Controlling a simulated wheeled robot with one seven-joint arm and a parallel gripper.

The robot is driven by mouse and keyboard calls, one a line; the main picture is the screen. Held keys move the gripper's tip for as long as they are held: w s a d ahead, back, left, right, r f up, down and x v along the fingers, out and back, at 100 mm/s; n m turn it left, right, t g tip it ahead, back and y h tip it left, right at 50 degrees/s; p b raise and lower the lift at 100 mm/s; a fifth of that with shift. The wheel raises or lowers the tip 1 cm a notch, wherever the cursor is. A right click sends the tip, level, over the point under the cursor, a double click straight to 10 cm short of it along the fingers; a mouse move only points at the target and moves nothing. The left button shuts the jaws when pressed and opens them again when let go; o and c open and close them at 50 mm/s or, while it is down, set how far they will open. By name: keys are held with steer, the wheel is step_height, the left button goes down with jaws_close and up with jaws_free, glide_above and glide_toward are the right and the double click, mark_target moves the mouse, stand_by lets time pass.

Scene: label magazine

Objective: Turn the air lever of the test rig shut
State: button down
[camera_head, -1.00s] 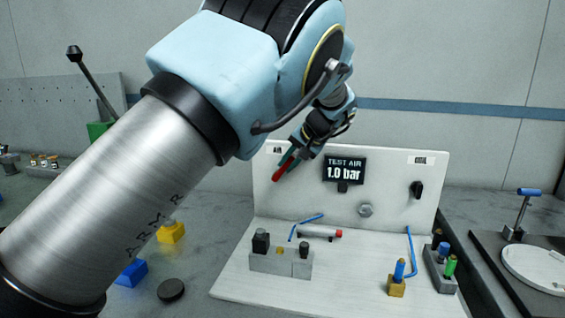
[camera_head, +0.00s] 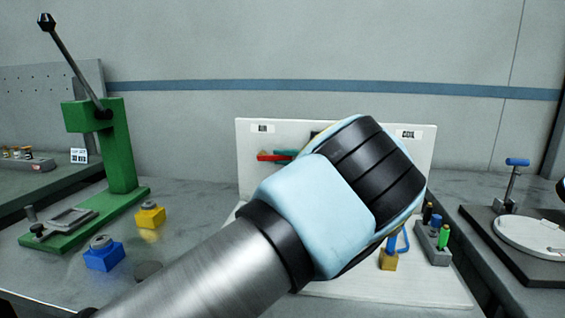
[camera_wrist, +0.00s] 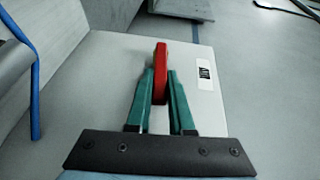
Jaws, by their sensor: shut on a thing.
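The red air lever (camera_head: 272,157) is on the upright white panel of the test rig (camera_head: 247,180), below the AIR label (camera_head: 262,128). It lies about level in the head view, its red end to the left. My gripper (camera_wrist: 160,76) is shut on the lever; its two green fingers stand on either side of the red bar (camera_wrist: 161,62) in the wrist view. In the head view only a green fingertip shows beside the lever. My arm hides the lever's right part, most of the display and the panel's middle.
A green press (camera_head: 120,150) with a tall handle stands at the left. Blue (camera_head: 104,258) and yellow (camera_head: 150,217) blocks sit on the bench before it. Coloured pegs in a grey holder (camera_head: 434,250) stand at the rig's right. A round plate fixture (camera_head: 530,238) is farther right.

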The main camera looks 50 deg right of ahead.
steer(key=shift+f+t+b, duration=0.35)
steer(key=shift+t+b, duration=0.05)
steer(key=shift+t, duration=0.1)
steer(key=c, duration=0.8)
jaws_free()
steer(key=s+d+b, duration=0.2)
steer(key=s, duration=0.8)
steer(key=shift+s+b, duration=0.3)
steer(key=shift+b, duration=0.05)
steer(key=shift+f, duration=0.1)
